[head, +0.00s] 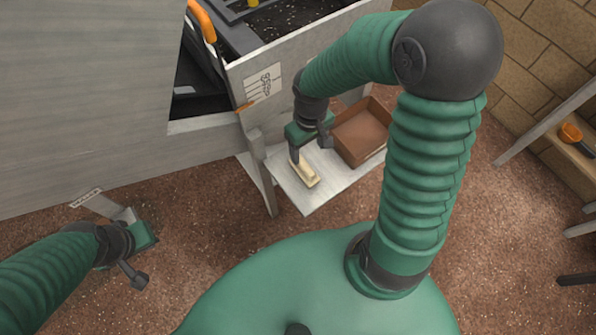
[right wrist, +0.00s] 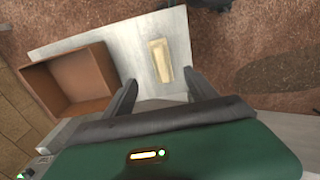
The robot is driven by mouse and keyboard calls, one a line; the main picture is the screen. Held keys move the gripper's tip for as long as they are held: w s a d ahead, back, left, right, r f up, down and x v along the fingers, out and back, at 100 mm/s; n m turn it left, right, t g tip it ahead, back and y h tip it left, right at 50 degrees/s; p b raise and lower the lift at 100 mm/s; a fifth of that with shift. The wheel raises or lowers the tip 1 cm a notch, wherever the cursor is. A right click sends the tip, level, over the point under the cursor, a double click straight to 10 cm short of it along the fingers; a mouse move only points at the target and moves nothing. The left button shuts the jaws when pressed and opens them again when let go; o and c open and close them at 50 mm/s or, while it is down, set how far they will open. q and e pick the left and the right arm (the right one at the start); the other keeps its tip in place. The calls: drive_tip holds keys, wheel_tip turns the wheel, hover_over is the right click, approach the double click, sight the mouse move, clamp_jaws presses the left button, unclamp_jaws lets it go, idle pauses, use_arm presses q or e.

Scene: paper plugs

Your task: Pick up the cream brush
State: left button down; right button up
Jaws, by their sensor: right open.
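The cream brush (head: 305,173) lies on the small grey shelf (head: 313,197), left of a brown tray. In the right wrist view, the brush (right wrist: 160,60) is a pale block with a raised middle. My right gripper (head: 311,152) is open and empty above the shelf, close to the brush. In the right wrist view its two fingers (right wrist: 163,88) are spread to either side of the brush's near end, with no contact visible.
The brown tray (head: 362,131) stands on the shelf beside the brush. A large grey bench (head: 80,110) fills the upper left, with a dark soil bin (head: 290,18) and orange-handled tool (head: 202,20). A wooden rack (head: 570,148) stands at right. The gravel floor is open in front.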

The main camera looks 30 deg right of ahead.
sight(304, 165)
wheel_tip(304, 165, down, 8)
drive_tip(key=shift+w+d+b, duration=0.1)
drive_tip(key=shift+w+b, duration=0.05)
drive_tip(key=shift+b, duration=0.9)
drive_tip(key=f, duration=0.1)
drive_tip(key=f+b, duration=0.1)
drive_tip(key=f, duration=0.1)
drive_tip(key=f+b, duration=0.1)
drive_tip(key=f, duration=0.1)
drive_tip(key=shift+w+a, duration=0.25)
drive_tip(key=shift+w, duration=0.05)
drive_tip(key=shift+f, duration=0.2)
drive_tip(key=shift+d+r, duration=0.1)
drive_tip(key=shift+c, duration=0.8)
clamp_jaws()
drive_tip(key=shift+r, duration=0.15)
